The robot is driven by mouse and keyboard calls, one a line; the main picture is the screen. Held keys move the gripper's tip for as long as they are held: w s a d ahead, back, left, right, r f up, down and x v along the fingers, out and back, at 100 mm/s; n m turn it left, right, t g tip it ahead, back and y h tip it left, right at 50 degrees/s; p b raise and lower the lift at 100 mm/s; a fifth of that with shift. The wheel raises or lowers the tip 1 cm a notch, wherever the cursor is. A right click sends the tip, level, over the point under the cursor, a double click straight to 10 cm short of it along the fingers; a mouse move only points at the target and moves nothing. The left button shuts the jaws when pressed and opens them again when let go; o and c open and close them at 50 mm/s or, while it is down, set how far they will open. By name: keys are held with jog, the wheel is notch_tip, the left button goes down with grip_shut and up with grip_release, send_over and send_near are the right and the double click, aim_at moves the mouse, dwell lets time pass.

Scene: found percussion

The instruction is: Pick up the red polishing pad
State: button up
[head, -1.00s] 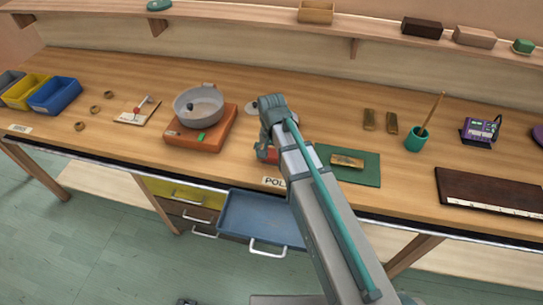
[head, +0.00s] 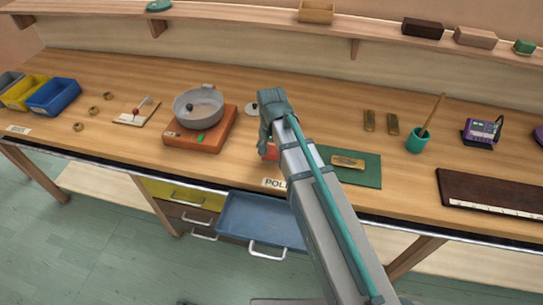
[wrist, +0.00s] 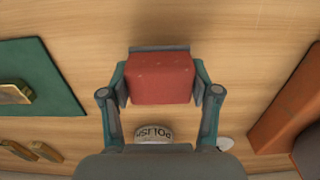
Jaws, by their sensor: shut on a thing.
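The red polishing pad (wrist: 160,80) is a red block between the two fingers of my gripper (wrist: 162,92) in the wrist view. The fingers are shut on its two sides. A grey strip shows along its far edge. In the head view only a small red part of the pad (head: 271,152) shows below my gripper (head: 266,142); my arm hides the rest. I cannot tell clearly how high the pad is above the bench.
A round tin marked POLISH (wrist: 153,134) stands close by in the wrist view. The green mat (head: 367,178) with a brass bar lies to the right. An orange base (head: 222,136) with a grey pan stands to the left. A blue drawer (head: 258,222) is open below.

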jog(key=s+a+r+b, duration=0.3)
jog(key=s+r+b, duration=0.1)
jog(key=s+r, duration=0.7)
jog(key=s, duration=0.2)
jog(key=shift+s, duration=0.35)
